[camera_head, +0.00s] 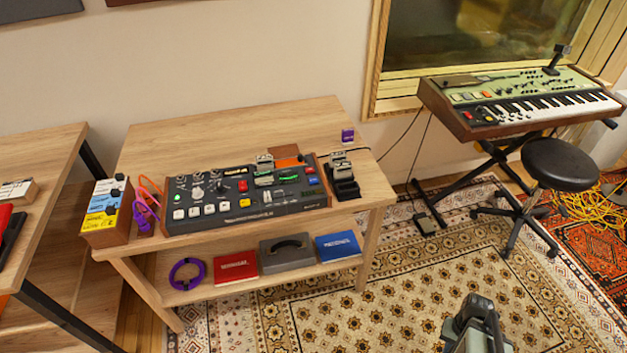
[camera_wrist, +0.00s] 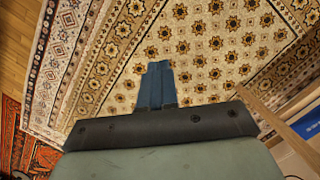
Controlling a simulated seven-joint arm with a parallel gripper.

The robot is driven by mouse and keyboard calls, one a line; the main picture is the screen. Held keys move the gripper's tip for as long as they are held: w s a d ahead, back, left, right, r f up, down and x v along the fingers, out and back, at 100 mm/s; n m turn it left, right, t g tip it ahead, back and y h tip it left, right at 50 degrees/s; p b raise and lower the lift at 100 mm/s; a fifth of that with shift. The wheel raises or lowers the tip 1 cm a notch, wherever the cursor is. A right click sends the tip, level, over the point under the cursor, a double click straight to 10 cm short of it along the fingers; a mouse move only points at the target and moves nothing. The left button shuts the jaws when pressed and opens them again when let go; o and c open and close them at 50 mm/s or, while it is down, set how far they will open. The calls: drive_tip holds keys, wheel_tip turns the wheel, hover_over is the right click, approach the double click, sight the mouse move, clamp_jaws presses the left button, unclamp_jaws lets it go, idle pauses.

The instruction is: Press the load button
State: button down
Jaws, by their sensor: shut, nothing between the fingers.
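A dark control console (camera_head: 243,196) with a wooden end panel lies on the wooden table (camera_head: 215,135). It has knobs, a row of pale square buttons (camera_head: 194,212), a red button (camera_head: 243,186), a blue button (camera_head: 313,181) and green-lit displays. Its labels are too small to read, so I cannot tell which button is the load button. My gripper (camera_wrist: 160,68) shows in the wrist view with its blue fingers together and nothing between them. It points down over the patterned rug, apart from the console. Part of my arm shows at the bottom right of the head view.
A lower shelf holds a purple cable coil (camera_head: 187,273), a red box (camera_head: 235,265), a grey case (camera_head: 286,254) and a blue box (camera_head: 338,246). A keyboard (camera_head: 520,103) and a black stool (camera_head: 559,165) stand at the right. The rug (camera_head: 395,305) before the table is largely clear.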

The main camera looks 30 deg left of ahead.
drive_tip(key=w+a+r+n+t, duration=0.1)
drive_tip(key=w+a+r+n, duration=0.1)
drive_tip(key=w+r, duration=0.35)
drive_tip(key=w+a+r+n+t, duration=0.1)
drive_tip(key=w+a+r+t, duration=0.2)
drive_tip(key=w, duration=0.4)
drive_tip(key=w+a+r+n+t+h, duration=0.1)
drive_tip(key=w+a+r+n, duration=0.35)
drive_tip(key=a, duration=0.25)
drive_tip(key=w+a+r+n+h, duration=0.1)
drive_tip(key=w+a+r+n, duration=0.25)
drive_tip(key=a+r, duration=0.3)
wheel_tip(320, 180, up, 20)
drive_tip(key=n+t, duration=0.7)
drive_tip(key=n, duration=0.7)
hover_over(312, 182)
drive_tip(key=shift+r+y, duration=0.15)
drive_tip(key=shift+y, duration=0.25)
drive_tip(key=shift+f, duration=4.4)
